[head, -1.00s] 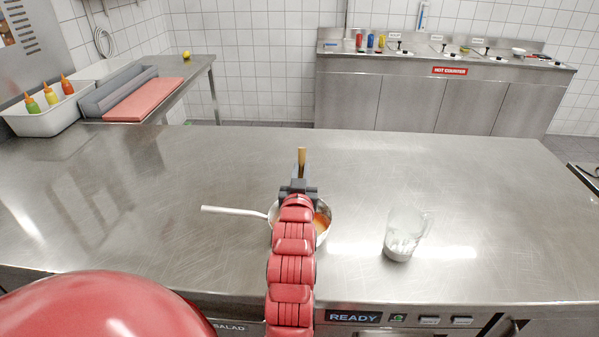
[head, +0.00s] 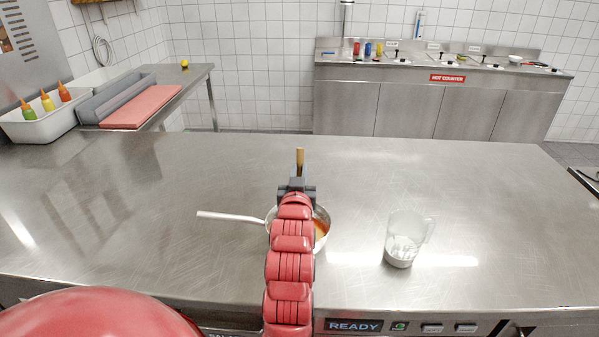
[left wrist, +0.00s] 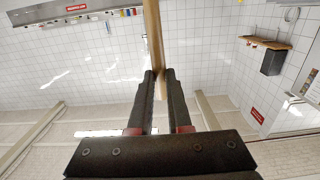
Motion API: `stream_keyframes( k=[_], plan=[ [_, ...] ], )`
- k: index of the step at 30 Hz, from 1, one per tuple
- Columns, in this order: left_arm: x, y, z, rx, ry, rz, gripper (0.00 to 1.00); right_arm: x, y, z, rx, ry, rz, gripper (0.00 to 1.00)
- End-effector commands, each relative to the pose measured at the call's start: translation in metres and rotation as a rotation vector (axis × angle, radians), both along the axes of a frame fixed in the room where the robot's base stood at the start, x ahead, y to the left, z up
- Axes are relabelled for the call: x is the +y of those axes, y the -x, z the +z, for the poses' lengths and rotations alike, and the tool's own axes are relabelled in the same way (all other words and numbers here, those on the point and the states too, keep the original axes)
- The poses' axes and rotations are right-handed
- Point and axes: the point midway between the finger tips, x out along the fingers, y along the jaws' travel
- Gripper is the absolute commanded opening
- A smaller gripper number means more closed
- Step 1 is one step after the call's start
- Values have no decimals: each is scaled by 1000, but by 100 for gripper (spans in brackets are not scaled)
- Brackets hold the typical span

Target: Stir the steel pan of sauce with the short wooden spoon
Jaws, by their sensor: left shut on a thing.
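The steel pan (head: 322,232) of orange-red sauce stands on the steel counter with its long handle pointing left. My left arm and gripper (head: 298,184) cover much of it. My left gripper is shut on the short wooden spoon, whose handle (head: 300,158) sticks up above the jaws. In the left wrist view the spoon handle (left wrist: 153,40) runs up from between the two dark fingers (left wrist: 160,85). The spoon's lower end is hidden behind my arm, so I cannot tell how deep it sits in the sauce. My right gripper is not in view.
A clear measuring jug (head: 405,240) stands on the counter right of the pan. The counter (head: 450,190) is otherwise mostly bare. A white tub (head: 40,122) with sauce bottles and a pink board (head: 140,105) are at the far left. A hot counter (head: 440,95) stands at the back.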

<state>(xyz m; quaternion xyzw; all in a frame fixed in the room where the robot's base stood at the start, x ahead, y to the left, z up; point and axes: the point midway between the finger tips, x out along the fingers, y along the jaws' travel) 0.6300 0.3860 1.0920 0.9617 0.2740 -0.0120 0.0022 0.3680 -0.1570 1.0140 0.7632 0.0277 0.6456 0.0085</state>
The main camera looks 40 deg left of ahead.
Motion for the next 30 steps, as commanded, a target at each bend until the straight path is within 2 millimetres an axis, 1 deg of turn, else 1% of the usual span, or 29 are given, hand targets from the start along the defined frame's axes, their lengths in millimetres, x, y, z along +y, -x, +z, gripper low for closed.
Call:
stream_keyframes(
  k=[22, 26, 30],
  plan=[
    [13, -20, 59, -3, -2, 1, 0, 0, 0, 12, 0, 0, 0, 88],
    [14, -23, 65, -3, -2, 1, 0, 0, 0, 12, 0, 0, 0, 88],
    [14, -23, 65, -2, -1, 1, 0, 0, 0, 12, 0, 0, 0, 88]
  ],
)
